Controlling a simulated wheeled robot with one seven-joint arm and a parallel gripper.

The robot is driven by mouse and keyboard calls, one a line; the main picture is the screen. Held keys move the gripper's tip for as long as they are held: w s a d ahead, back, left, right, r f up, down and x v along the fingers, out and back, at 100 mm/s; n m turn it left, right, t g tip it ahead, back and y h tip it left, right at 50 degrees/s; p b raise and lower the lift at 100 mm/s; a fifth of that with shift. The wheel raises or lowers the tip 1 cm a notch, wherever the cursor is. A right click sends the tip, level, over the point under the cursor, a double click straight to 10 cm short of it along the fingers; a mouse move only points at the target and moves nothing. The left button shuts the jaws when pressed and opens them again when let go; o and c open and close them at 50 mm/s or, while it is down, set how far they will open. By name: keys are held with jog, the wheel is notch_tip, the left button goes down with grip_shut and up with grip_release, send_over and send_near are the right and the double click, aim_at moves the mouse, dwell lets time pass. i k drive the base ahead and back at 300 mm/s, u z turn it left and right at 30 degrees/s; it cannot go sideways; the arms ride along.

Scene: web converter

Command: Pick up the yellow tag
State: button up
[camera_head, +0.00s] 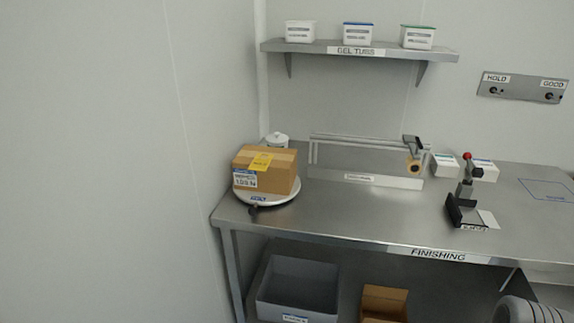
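The steel bench (340,215) has clear room in front of the tape dispenser frame (385,181). A red-knobbed press (464,205) and small white boxes (445,164) stand to the right. A white wall closes the left side. A shelf (400,53) hangs above.

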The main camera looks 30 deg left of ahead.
aim_at(260, 164)
jog(key=u, duration=0.9)
jog(key=i, duration=0.9)
jog(key=u, duration=2.85)
